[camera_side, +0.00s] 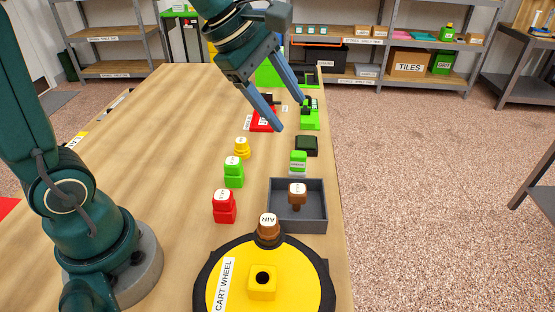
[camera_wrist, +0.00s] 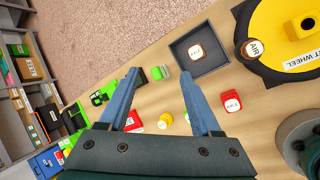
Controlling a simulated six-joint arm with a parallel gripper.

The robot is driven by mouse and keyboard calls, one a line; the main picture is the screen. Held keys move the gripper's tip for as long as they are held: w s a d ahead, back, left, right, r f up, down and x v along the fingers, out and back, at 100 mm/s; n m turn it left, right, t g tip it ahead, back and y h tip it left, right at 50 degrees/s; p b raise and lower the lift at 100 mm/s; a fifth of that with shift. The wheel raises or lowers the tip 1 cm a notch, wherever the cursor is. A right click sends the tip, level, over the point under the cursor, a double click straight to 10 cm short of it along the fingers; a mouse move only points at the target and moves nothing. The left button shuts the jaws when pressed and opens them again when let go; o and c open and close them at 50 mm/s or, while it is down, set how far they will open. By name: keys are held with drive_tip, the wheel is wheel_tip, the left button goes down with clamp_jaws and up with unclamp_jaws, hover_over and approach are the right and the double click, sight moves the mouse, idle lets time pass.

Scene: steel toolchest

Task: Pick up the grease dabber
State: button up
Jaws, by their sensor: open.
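No label I can read names a grease dabber. A brown knobbed piece with a white label (camera_side: 297,195) stands upright in a grey tray (camera_side: 321,213); from above in the wrist view its label (camera_wrist: 195,51) is too small to read surely. Another brown-capped piece marked AIR (camera_side: 268,229) sits on the yellow cart wheel's edge; it also shows in the wrist view (camera_wrist: 251,49). My gripper (camera_side: 291,116) is open and empty, held above the far part of the bench. In the wrist view my gripper (camera_wrist: 160,75) has its fingers wide apart, left of the tray.
Near the tray stand red (camera_side: 224,208), green (camera_side: 234,175) and yellow (camera_side: 241,149) labelled pieces, a small green piece (camera_side: 298,164) and a black box (camera_side: 306,146). The yellow cart wheel (camera_side: 290,278) fills the near end. The bench's left part is mostly clear.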

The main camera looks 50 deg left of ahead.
sight(296, 153)
drive_tip(key=w+a+f+n, duration=0.1)
drive_tip(key=w+f+n, duration=0.1)
drive_tip(key=f, duration=0.2)
drive_tip(key=w+a+f+n+g, duration=0.1)
drive_tip(key=w+a+f+n, duration=0.1)
drive_tip(key=f, duration=0.2)
drive_tip(key=w+a+f+n+g+h, duration=0.1)
drive_tip(key=w+f+n, duration=0.1)
drive_tip(key=f+n, duration=0.1)
drive_tip(key=shift+w+a+f, duration=0.15)
drive_tip(key=shift+f, duration=0.25)
drive_tip(key=shift+w+a+f, duration=0.15)
drive_tip(key=shift+f, duration=0.25)
drive_tip(key=shift+f+g, duration=0.3)
drive_tip(key=shift+f, duration=0.05)
drive_tip(key=shift+x, duration=2.25)
clamp_jaws()
